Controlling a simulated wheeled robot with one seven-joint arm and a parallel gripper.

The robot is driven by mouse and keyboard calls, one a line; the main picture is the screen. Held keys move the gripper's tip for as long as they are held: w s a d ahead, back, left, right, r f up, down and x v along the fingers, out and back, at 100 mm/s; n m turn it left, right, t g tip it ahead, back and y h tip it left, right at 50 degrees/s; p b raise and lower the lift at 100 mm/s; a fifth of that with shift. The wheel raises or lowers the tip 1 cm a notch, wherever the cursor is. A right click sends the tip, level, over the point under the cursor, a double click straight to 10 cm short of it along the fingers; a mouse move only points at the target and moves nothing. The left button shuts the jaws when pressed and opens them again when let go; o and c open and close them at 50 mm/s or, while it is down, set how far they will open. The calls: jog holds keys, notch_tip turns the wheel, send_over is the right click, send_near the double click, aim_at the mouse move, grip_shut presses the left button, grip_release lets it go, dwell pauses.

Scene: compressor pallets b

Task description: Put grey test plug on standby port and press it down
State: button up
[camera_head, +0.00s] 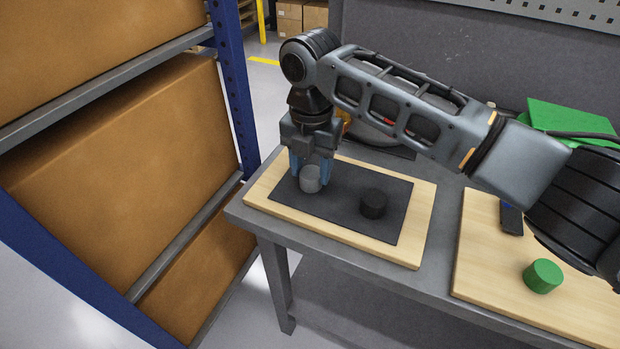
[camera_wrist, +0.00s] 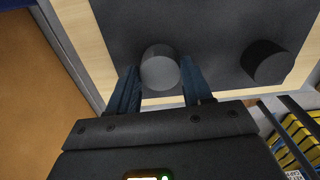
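The grey test plug (camera_head: 310,179) is a short light-grey cylinder standing upright over the left part of a dark mat (camera_head: 335,205). It also shows in the wrist view (camera_wrist: 160,70). My gripper (camera_head: 311,172) points down over it, one blue finger on each side. In the wrist view the fingers (camera_wrist: 160,66) look spread a little wider than the plug, so my gripper appears open around it. What lies directly under the plug is hidden, and I cannot make out a marked standby port.
A black cylinder (camera_head: 373,203) stands on the mat to the right of the plug. The mat lies on a wooden board (camera_head: 405,252) on a grey table. A green cylinder (camera_head: 543,276) stands on a second board (camera_head: 485,250). Shelving with large boxes (camera_head: 130,170) is at left.

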aim_at(312, 172)
jog(key=c, duration=0.5)
jog(key=shift+r+p, duration=1.95)
jog(key=shift+r, duration=0.55)
jog(key=shift+r, duration=0.1)
